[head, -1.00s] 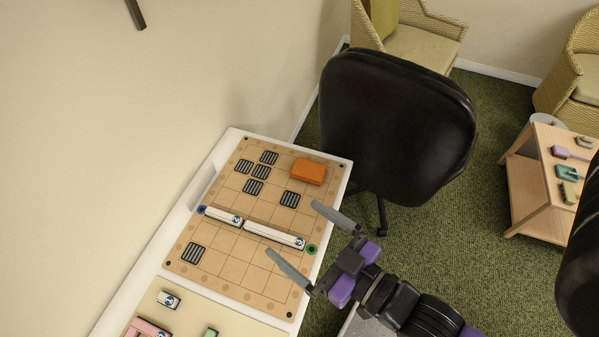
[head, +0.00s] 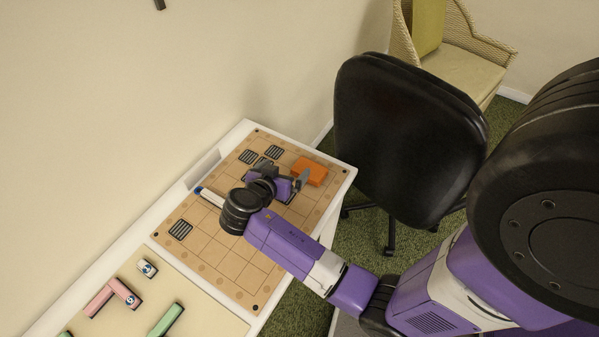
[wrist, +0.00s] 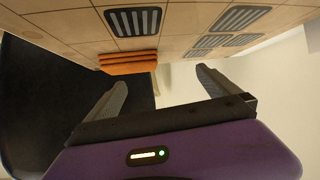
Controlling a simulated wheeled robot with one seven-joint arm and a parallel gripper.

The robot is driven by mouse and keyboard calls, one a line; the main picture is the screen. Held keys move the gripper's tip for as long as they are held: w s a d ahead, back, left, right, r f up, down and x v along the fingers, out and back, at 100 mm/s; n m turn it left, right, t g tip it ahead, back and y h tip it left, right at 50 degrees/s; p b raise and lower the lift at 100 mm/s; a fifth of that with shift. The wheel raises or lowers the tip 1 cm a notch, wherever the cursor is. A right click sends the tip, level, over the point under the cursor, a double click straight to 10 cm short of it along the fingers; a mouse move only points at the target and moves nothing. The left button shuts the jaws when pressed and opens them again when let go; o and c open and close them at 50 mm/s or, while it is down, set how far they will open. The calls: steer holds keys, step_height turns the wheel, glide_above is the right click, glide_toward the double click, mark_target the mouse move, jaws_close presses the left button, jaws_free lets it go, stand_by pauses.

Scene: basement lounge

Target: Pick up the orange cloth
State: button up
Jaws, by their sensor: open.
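The orange cloth (head: 311,171) is a small folded block lying flat near the far right corner of the tan grid board (head: 215,245). My gripper (head: 282,176) is over the board, just left of the cloth in the head view, and partly hidden by my own wrist. In the wrist view the cloth (wrist: 128,62) shows as stacked orange layers ahead, between the lines of the fingers. My gripper (wrist: 160,82) is open and empty there, apart from the cloth.
Black slotted squares (head: 180,229) lie on the board. Pink blocks (head: 112,296) and a green block (head: 166,320) lie on the nearer panel. A black office chair (head: 408,140) stands close to the right of the table, and the wall is on the left.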

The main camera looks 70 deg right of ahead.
mark_target(297, 176)
steer(key=s, duration=0.1)
steer(key=s+m+g, duration=0.2)
steer(key=shift+s+a, duration=0.25)
steer(key=shift+s, duration=0.1)
steer(key=shift+s+a+f+m, duration=0.1)
steer(key=shift+s+m, duration=0.05)
steer(key=shift+m, duration=0.35)
steer(key=shift+p+x, duration=0.9)
steer(key=shift+x, duration=3)
steer(key=shift+s+a+f, duration=0.1)
steer(key=c, duration=1.1)
